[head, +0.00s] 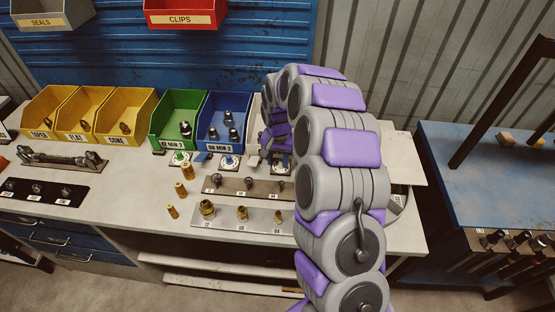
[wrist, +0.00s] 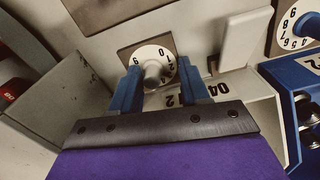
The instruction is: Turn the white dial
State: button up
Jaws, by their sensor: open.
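A round white dial (wrist: 152,57) with black numbers and a grey centre knob sits on a brownish square plate in the wrist view. My gripper (wrist: 160,70) is open, with one blue finger on each side of the knob. The fingertips overlap the dial's lower part in the picture; I cannot tell whether they touch the knob. In the head view my gripper (head: 277,158) reaches down right of the blue bin, and my arm hides most of this spot.
A blue bin (head: 222,120) stands beside my gripper, with a green bin (head: 178,122) further left. A second numbered dial (wrist: 299,22) shows at the wrist view's upper right. Brass fittings (head: 207,209) stand on a metal plate in front. A blue table (head: 490,185) is at right.

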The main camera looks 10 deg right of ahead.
jog(key=shift+d, duration=0.95)
jog(key=shift+c, duration=0.3)
jog(key=shift+a, duration=0.1)
jog(key=c, duration=0.3)
jog(key=shift+a, duration=0.5)
jog(key=c, duration=0.3)
jog(key=shift+c, duration=0.8)
jog(key=shift+d, duration=0.2)
grip_shut()
jog(key=shift+r, duration=0.1)
